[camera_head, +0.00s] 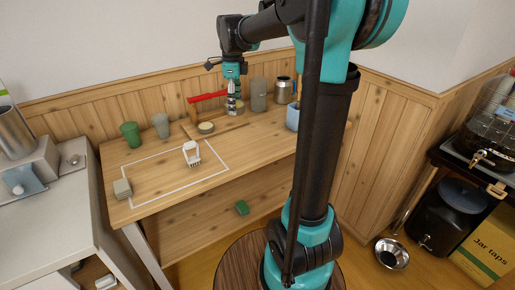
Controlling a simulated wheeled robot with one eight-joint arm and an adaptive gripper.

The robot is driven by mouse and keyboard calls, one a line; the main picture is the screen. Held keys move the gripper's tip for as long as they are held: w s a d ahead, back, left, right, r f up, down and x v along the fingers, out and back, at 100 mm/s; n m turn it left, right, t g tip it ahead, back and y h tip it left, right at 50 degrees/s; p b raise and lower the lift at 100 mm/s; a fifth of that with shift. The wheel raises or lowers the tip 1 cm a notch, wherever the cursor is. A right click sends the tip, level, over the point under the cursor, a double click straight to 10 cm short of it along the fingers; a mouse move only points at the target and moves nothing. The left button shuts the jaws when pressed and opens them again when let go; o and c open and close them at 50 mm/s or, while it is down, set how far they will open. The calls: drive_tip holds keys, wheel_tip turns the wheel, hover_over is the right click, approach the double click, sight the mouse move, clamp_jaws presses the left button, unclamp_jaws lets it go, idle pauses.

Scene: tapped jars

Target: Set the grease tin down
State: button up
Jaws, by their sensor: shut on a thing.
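My gripper (234,100) points down over the back of the wooden workbench (215,160). It is shut on a small pale round tin, which I take to be the grease tin (239,108), mostly hidden by the fingers. I cannot tell whether the tin touches the bench top or hangs just above it. A similar low round tin (206,127) stands to the left, by a thin wooden strip (224,132).
Behind stand a red-topped wooden item (208,97), a grey canister (258,94) and a metal mug (284,90). A blue container (292,117) is at right. Green (131,134) and grey (161,125) cups, a white brush-like item (191,152) and grey block (122,188) are left. The white-outlined area is mostly clear.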

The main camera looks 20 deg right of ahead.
sight(238, 154)
wheel_tip(238, 154, down, 19)
drive_tip(key=shift+f, duration=0.2)
idle(0.4)
drive_tip(key=shift+f, duration=0.15)
drive_tip(key=o, duration=1.6)
wheel_tip(238, 154, up, 12)
drive_tip(key=f, duration=0.1)
drive_tip(key=s+d+f+n+t, duration=0.1)
drive_tip(key=s+f+n, duration=0.3)
drive_tip(key=s+n, duration=0.3)
drive_tip(key=s+d+f+n+t, duration=0.1)
drive_tip(key=s+d+f+n, duration=0.1)
drive_tip(key=s+n, duration=0.5)
drive_tip(key=s+d+f+n+t, duration=0.2)
drive_tip(key=s+f+n, duration=0.3)
drive_tip(key=s+n, duration=0.2)
drive_tip(key=shift+s+d+f+n, duration=0.2)
drive_tip(key=shift+s+f+n, duration=0.1)
drive_tip(key=shift+n, duration=0.4)
drive_tip(key=shift+w, duration=0.1)
